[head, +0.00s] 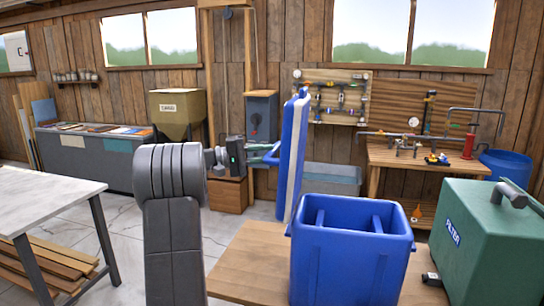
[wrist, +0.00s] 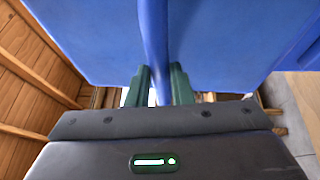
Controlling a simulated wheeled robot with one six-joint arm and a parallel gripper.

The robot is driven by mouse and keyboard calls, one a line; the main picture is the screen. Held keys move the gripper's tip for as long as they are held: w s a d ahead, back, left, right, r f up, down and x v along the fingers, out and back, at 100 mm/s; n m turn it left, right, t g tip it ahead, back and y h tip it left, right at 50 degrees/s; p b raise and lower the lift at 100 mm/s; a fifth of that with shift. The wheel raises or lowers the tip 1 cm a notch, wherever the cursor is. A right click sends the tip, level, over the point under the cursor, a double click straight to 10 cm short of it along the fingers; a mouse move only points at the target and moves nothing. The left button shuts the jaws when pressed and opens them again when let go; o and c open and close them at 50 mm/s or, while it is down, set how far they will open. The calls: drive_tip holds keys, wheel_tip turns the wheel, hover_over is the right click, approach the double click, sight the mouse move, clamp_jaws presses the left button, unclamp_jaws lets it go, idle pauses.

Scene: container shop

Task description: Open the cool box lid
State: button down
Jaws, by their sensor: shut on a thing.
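The blue cool box (head: 345,265) stands on a wooden top at the lower right, its inside open to view. Its lid (head: 287,160), blue with a pale inner side, stands about upright at the left of the box. My gripper (head: 270,154) is at the lid's left, outer side, shut on the blue lid handle (head: 262,146). In the wrist view the green fingers (wrist: 158,90) sit on either side of the handle bar (wrist: 154,45), with the lid's blue face (wrist: 90,40) behind it. The hinge is not clearly visible.
A green filter case (head: 480,240) stands right of the cool box, with a small dark object (head: 432,280) between them. A pale table (head: 45,195) is at the left. A tan hopper (head: 177,110) and grey box (head: 261,115) stand behind my arm. Floor shows between table and arm.

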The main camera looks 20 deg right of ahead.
drive_tip(key=shift+w+a+f, duration=0.35)
drive_tip(key=shift+a+f, duration=0.15)
drive_tip(key=shift+f, duration=0.05)
drive_tip(key=c, duration=1.3)
unclamp_jaws()
drive_tip(key=shift+d, duration=0.1)
drive_tip(key=r+b+v, duration=0.1)
drive_tip(key=b+v, duration=0.1)
drive_tip(key=v, duration=1.1)
drive_tip(key=shift+a+f, duration=0.4)
drive_tip(key=shift+f, duration=0.05)
drive_tip(key=shift+w+d, duration=0.1)
